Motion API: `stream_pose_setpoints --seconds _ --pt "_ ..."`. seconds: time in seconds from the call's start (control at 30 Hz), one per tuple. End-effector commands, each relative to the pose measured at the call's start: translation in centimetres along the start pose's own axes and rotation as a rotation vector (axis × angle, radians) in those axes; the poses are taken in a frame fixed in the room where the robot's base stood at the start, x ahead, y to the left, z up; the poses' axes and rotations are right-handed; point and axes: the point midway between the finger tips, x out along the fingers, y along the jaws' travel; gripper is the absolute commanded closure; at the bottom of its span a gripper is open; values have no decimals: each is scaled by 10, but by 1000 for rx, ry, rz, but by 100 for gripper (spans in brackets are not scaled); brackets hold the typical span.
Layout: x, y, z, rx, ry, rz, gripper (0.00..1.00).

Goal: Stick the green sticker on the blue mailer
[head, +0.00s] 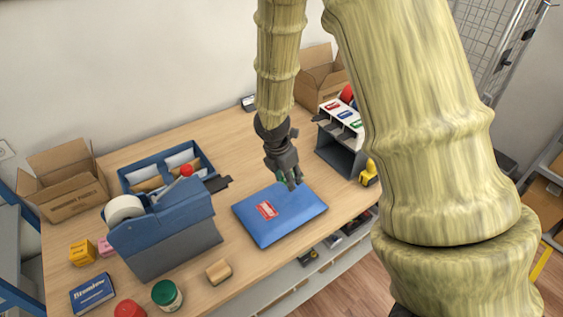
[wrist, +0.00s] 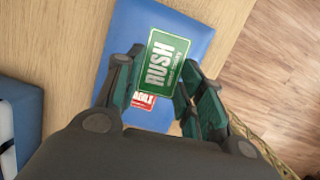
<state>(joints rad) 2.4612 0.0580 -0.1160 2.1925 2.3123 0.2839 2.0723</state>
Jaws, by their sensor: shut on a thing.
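The blue mailer (head: 291,225) lies flat on the counter, with a red and white sticker (head: 266,210) on it. In the wrist view the mailer (wrist: 193,32) sits behind the green sticker (wrist: 163,62), which reads RUSH. My gripper (wrist: 160,90) is shut on the green sticker, which shows between the fingertips and partly covers the red sticker (wrist: 142,101). In the head view my gripper (head: 291,183) is over the far part of the mailer. The sticker is hidden there by the fingers. I cannot tell whether it touches the mailer.
A blue tape dispenser (head: 165,235) stands left of the mailer, and a blue tray (head: 130,179) behind it. A sticker rack (head: 340,148) and a yellow tape measure (head: 369,173) are at the right. A wooden block (head: 218,271) lies near the front edge.

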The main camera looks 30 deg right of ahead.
Motion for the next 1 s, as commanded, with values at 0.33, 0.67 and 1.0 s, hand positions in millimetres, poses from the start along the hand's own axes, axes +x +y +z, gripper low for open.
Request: stream_pose_setpoints --seconds 0.33,0.67,1.0 --pt "0 1 4 86 0 -23 69" --pt "24 0 -1 85 0 -23 69" --pt "54 -1 -8 85 -1 -24 69"
